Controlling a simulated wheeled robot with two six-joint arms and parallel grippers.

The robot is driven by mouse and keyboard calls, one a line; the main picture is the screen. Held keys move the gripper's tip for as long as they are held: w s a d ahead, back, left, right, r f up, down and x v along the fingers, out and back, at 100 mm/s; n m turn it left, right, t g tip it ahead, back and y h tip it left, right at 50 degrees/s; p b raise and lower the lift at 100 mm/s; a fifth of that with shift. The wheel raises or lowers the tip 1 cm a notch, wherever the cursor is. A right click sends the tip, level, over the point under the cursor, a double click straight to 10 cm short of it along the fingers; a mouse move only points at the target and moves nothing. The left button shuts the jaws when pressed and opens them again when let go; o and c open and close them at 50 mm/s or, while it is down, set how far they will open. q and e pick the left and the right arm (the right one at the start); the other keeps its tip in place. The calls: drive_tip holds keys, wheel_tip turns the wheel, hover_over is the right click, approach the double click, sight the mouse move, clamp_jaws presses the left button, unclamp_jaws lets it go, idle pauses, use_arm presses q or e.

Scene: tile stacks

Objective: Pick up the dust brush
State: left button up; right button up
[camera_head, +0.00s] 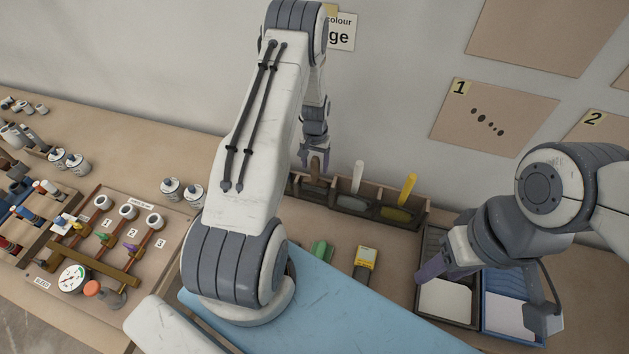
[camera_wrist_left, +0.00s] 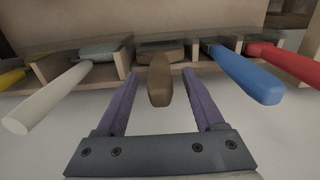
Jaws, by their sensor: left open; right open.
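The dust brush appears to be the tool with the short brown wooden handle (camera_wrist_left: 160,84), standing in a middle compartment of the wooden rack (camera_head: 428,219). Its lower part is hidden in the compartment. My left gripper (camera_head: 316,160) is above the rack near the wall. In the left wrist view my left gripper (camera_wrist_left: 159,76) is open, with its purple fingers on either side of the brown handle and gaps visible on both sides. My right gripper (camera_head: 434,268) is over the trays at the right, its fingers only partly visible.
White-handled (camera_head: 358,177) and yellow-handled (camera_head: 406,190) tools share the rack. In the left wrist view, blue (camera_wrist_left: 245,74) and red (camera_wrist_left: 285,62) handles stand to the right. A grey tray (camera_head: 444,302) and blue tray (camera_head: 506,316) lie right. A valve board (camera_head: 113,268) lies left.

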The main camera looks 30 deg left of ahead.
sight(315, 179)
use_arm(q)
drive_tip(key=shift+f+p, duration=0.4)
drive_tip(key=shift+f, duration=1.15)
clamp_jaws()
drive_tip(key=shift+r, duration=0.15)
